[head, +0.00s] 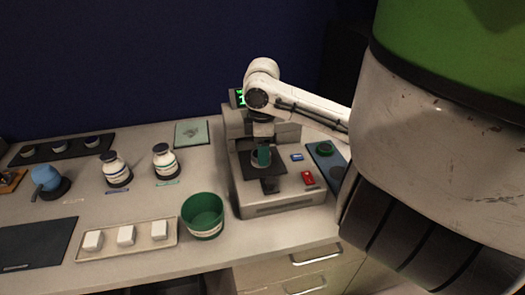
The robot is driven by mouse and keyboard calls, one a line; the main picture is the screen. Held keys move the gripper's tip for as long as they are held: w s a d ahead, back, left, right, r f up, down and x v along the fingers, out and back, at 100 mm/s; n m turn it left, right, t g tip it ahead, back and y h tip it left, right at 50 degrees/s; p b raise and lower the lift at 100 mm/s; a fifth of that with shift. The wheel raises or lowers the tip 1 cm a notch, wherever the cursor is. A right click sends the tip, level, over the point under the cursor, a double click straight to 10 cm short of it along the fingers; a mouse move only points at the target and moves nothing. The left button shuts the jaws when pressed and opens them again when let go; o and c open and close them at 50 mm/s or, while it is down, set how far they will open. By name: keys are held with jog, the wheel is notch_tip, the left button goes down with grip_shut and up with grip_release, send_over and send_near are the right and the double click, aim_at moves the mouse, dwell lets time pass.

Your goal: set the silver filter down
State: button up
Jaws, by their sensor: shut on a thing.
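My gripper (262,146) points down over the dark pad (282,174) on top of the grey machine. It is shut on the silver filter (256,162), which shows only as a small pale grey rim low at the jaws, beside a teal piece. The filter is small in the picture and largely covered. I cannot tell whether it touches the pad.
Beside the pad are a blue item (297,157) and a red item (308,178). A green bucket (203,218) stands left of the machine. Farther left are a tray (110,252) with white blocks, two jars (165,162) and a blue pot (45,177).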

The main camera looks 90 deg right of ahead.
jog(key=shift+f, duration=0.45)
jog(key=shift+f, duration=0.1)
jog(key=o, duration=1)
jog(key=shift+o, duration=0.2)
notch_tip(320, 180, up, 12)
